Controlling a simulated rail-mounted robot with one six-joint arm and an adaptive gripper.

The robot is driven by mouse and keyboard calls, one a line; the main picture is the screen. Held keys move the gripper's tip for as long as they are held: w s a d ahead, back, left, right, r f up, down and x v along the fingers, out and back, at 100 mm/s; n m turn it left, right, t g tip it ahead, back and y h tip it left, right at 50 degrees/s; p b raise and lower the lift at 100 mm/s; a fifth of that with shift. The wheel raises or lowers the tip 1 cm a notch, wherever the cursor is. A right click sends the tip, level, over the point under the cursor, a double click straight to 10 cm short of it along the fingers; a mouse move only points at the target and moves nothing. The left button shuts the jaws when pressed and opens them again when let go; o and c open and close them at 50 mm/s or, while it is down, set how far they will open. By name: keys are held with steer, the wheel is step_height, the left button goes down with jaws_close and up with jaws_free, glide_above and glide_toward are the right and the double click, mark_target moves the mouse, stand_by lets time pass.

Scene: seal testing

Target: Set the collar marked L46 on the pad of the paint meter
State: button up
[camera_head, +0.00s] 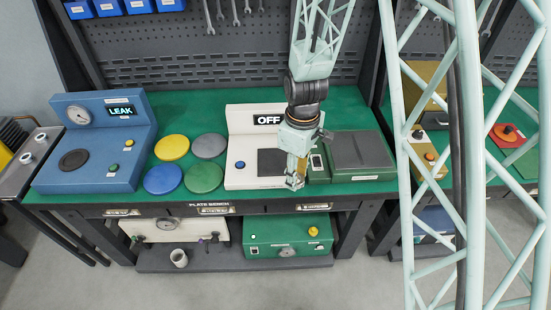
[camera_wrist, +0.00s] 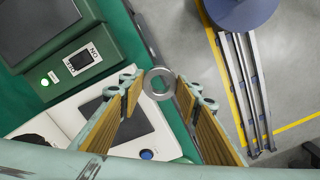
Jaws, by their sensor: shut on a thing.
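My gripper (camera_head: 296,182) hangs over the front right edge of the white instrument and points down. In the wrist view my gripper (camera_wrist: 159,82) is shut on a grey ring-shaped collar (camera_wrist: 151,95), held at the fingertips. Any mark on the collar is not readable. The white instrument (camera_head: 238,120) has an OFF display, a blue button and a dark square pad (camera_head: 272,162). The pad (camera_wrist: 140,130) also shows in the wrist view, partly behind the fingers, and its visible part is bare. No readable name shows which instrument is the paint meter.
A green instrument (camera_head: 360,150) stands close at the right. Yellow, grey, blue and green discs (camera_head: 204,178) lie left of the white instrument. A blue instrument (camera_head: 95,140) reads LEAK. Two pale rings (camera_head: 41,137) sit on a side cart. Floor lies beyond the table's front edge.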

glide_above(276, 161)
steer(key=shift+s+d+f, duration=0.2)
steer(key=shift+s+f, duration=0.15)
steer(key=shift+f, duration=0.35)
steer(key=shift+w+a, duration=0.2)
steer(key=shift+w, duration=0.2)
steer(key=shift+f, duration=1.75)
steer(key=shift+f, duration=0.15)
steer(key=o, duration=0.6)
steer(key=shift+c, duration=0.2)
steer(key=o, duration=0.4)
